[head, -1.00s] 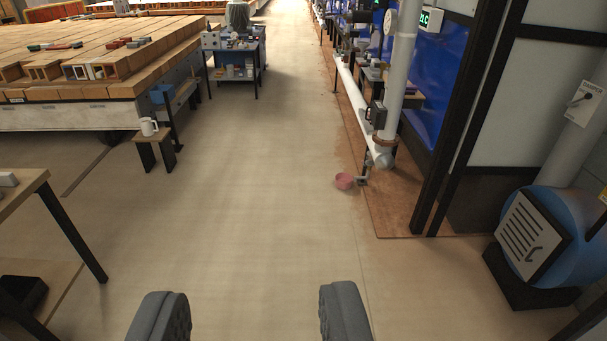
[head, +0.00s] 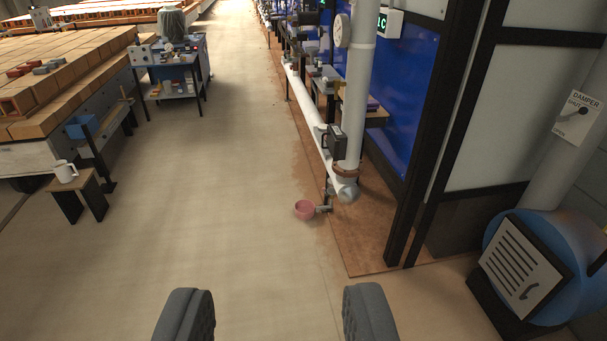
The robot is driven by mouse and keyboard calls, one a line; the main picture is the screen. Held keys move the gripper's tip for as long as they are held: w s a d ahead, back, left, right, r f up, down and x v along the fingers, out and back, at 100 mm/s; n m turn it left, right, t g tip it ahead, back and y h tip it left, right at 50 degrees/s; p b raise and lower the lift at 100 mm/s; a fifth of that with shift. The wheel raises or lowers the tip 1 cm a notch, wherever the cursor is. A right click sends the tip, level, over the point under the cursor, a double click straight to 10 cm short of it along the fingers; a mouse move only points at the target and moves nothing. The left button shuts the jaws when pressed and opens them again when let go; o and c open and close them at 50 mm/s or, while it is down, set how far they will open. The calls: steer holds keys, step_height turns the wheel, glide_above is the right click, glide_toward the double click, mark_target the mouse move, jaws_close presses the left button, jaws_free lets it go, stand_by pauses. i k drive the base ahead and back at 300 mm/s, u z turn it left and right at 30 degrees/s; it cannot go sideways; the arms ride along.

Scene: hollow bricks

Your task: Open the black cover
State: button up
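My gripper (head: 278,314) is open and empty, its two grey padded fingers wide apart above bare floor at the bottom of the view. A small black box (head: 333,144) with a dark front sits on the white pipework to the right of the aisle, well ahead of my gripper. It may be the black cover; at this size I cannot tell its lid or whether it is shut. A pale slotted panel with a black frame (head: 521,268) and a dark handle is on the front of a blue drum (head: 573,261) at the right.
A pink bowl (head: 304,210) is on the floor below the white pipe's end (head: 345,191). Black posts (head: 437,140) stand at the right. A stool (head: 78,193) with a white mug (head: 65,171) and a workbench (head: 172,62) are left.

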mark_target(330, 139)
steer(key=z, duration=0.15)
steer(key=i, duration=1.8)
steer(key=u, duration=0.2)
steer(key=i, duration=1.45)
steer(key=u, duration=0.15)
